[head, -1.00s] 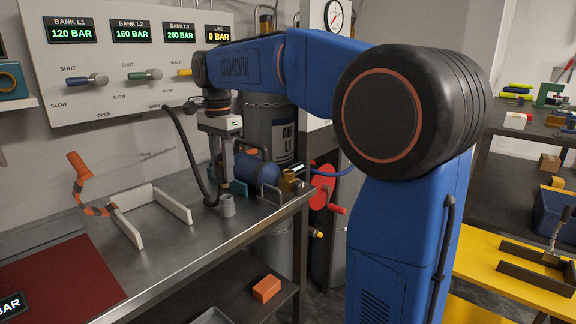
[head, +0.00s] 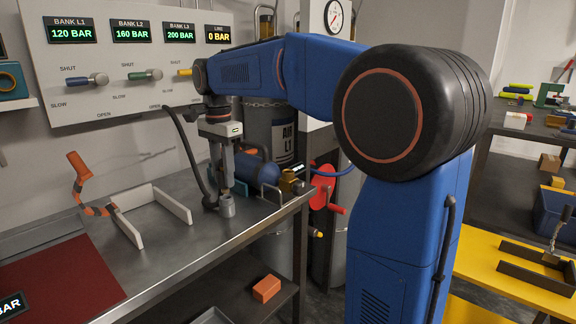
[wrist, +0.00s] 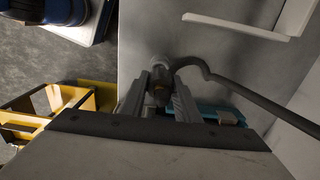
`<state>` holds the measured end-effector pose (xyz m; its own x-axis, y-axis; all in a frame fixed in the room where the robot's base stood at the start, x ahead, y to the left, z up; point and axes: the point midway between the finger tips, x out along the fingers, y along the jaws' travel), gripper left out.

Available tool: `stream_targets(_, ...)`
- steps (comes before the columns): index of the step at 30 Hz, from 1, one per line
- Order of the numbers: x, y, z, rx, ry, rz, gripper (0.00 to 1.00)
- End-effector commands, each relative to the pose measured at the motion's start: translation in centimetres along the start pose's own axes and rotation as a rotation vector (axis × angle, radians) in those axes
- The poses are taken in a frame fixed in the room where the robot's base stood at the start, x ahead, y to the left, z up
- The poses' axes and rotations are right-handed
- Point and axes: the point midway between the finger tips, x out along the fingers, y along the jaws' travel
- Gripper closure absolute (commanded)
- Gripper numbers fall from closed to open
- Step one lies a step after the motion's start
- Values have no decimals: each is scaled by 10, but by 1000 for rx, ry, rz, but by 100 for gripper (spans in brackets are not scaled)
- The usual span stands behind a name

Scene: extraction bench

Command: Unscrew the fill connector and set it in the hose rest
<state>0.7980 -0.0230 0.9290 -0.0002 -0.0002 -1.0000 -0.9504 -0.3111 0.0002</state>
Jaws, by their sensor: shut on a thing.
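The black hose (head: 184,138) comes down from the wall panel and bends in beside the gripper's lower end. In the wrist view the hose (wrist: 245,93) curves in to a grey round part just beyond the fingertips. The fingers partly hide the connector, and I cannot tell whether it touches the cup.
A blue cylinder (head: 264,173) with a brass valve (head: 291,182) lies close behind and right of the gripper. White rails (head: 130,229) and an orange hooked piece (head: 79,166) stand to the left. The bench's front middle (head: 190,250) is clear.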

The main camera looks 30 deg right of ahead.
Motion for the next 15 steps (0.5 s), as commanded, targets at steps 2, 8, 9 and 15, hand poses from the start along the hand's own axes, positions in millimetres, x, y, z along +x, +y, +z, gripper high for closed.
stream_targets(2, 2, 0, 0, 0, 0, 0, 98)
stream_targets(8, 5, 0, 0, 0, 0, 0, 98)
stream_targets(9, 6, 0, 0, 0, 0, -1, 98)
stream_targets(15, 10, 0, 0, 0, 0, -1, 98)
